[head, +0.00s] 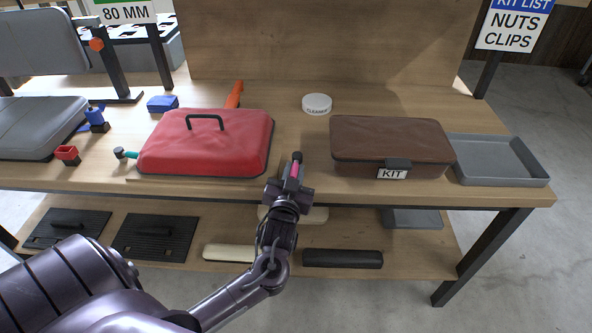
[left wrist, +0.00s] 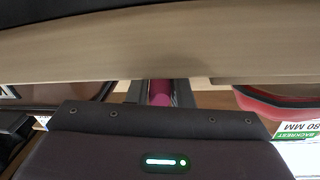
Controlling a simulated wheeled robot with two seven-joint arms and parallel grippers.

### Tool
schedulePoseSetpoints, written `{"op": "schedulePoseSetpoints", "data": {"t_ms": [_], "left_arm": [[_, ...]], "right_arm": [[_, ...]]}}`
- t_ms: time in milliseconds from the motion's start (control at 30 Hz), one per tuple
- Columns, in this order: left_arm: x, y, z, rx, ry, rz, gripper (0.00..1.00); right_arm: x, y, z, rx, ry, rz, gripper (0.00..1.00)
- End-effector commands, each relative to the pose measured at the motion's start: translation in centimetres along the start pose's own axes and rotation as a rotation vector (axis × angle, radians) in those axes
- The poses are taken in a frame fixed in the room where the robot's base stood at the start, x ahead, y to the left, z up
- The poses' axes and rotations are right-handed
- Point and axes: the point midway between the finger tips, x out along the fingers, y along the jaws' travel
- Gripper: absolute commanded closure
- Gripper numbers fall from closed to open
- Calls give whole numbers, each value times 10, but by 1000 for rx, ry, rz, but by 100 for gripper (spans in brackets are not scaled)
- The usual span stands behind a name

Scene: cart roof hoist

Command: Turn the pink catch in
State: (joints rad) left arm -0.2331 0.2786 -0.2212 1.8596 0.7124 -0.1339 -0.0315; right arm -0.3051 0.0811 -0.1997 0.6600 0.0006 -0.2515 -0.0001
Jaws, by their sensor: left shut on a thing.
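My left gripper (head: 293,178) is at the table's front edge, between the red lidded case and the brown kit box. It is shut on the pink catch (head: 294,171), whose pink part shows between the fingers. The pink catch also shows as a short pink cylinder between the fingers in the left wrist view (left wrist: 160,92). The fingers hide most of the catch, and I cannot tell which way it is turned. My right gripper is in neither view.
The red case (head: 240,150) with a black handle stands left of the gripper. The brown kit box (head: 385,140) and a grey tray (head: 495,160) stand right. A white round tin (head: 317,103) is behind. A lower shelf (head: 300,267) holds black and cream pieces.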

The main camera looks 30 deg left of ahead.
Motion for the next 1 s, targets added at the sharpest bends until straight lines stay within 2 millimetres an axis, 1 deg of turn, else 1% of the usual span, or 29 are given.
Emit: {"op": "schedulePoseSetpoints", "data": {"t_ms": [33,200,533,567,700,733,1000], "left_arm": [[0,-5,-2,10,7,34,100],[1,-8,-1,6,25,124,100],[1,-8,0,0,28,143,100],[1,-8,0,0,28,143,79],[1,-7,0,0,28,142,61],[1,-7,0,0,28,142,59],[-1,-7,1,0,27,143,59]], "right_arm": [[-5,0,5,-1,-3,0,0],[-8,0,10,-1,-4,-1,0],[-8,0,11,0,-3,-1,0],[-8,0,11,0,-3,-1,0],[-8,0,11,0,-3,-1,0],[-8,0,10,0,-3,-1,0],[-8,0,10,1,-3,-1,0]]}}
